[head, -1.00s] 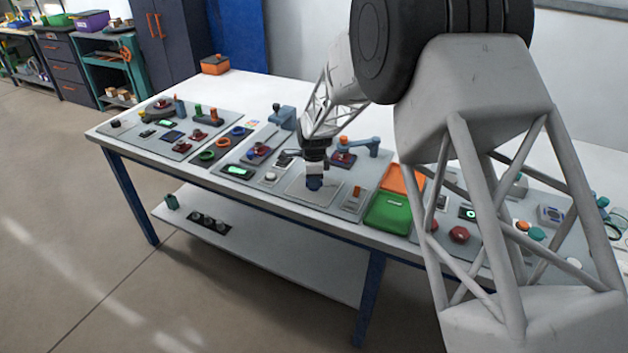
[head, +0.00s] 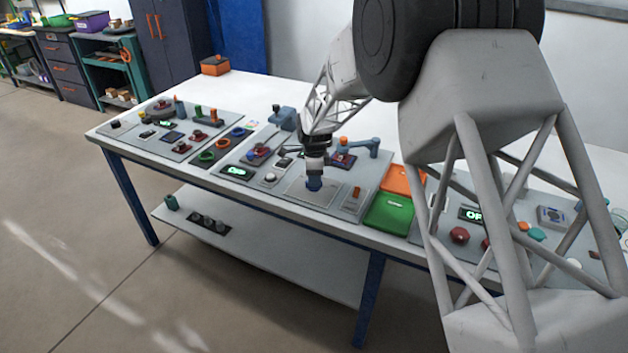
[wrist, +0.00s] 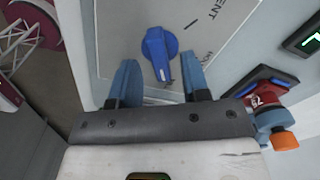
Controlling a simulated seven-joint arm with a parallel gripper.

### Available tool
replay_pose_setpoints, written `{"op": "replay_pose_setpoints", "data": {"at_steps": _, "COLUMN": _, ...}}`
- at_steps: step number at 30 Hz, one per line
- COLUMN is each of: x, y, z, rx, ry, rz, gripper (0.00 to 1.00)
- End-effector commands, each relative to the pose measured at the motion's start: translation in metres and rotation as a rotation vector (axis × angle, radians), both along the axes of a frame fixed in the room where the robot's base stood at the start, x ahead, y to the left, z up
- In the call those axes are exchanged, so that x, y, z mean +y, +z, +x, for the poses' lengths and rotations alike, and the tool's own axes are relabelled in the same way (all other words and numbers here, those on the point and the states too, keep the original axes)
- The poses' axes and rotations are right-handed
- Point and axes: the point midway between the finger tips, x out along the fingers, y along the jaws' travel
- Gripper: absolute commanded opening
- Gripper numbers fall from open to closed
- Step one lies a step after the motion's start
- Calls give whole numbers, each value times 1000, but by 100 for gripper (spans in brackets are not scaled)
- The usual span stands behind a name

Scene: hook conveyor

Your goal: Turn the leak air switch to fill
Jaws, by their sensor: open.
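The leak air switch shows as a blue rotary knob (wrist: 159,52) on a light grey panel (wrist: 215,42) in the wrist view. Its pointer end is toward my gripper. Part of a label ending in "ENT" and a dark tick mark are visible on the panel; other lettering is cut off or unclear. My gripper (wrist: 160,78) is open, with one blue finger on each side of the knob's pointer end. I cannot tell whether either finger touches it. In the head view my gripper (head: 314,184) is low over the panel and hides the knob.
A green bin (head: 389,213) and an orange bin (head: 402,180) stand right of the panel. In the wrist view, a red device with an orange knob (wrist: 284,139) and a green-lit display (wrist: 308,38) are at the right. Several small devices cover the table on both sides.

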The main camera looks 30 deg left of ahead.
Motion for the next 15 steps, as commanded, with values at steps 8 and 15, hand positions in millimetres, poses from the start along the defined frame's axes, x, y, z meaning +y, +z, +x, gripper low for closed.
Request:
{"op": "replay_pose_setpoints", "data": {"at_steps": 8, "x": 0, "y": 36, "z": 0, "rx": -2, "ry": 0, "rz": 1, "gripper": 43}}
{"op": "replay_pose_setpoints", "data": {"at_steps": 15, "x": 0, "y": 57, "z": 0, "rx": -1, "ry": 0, "rz": 0, "gripper": 43}}
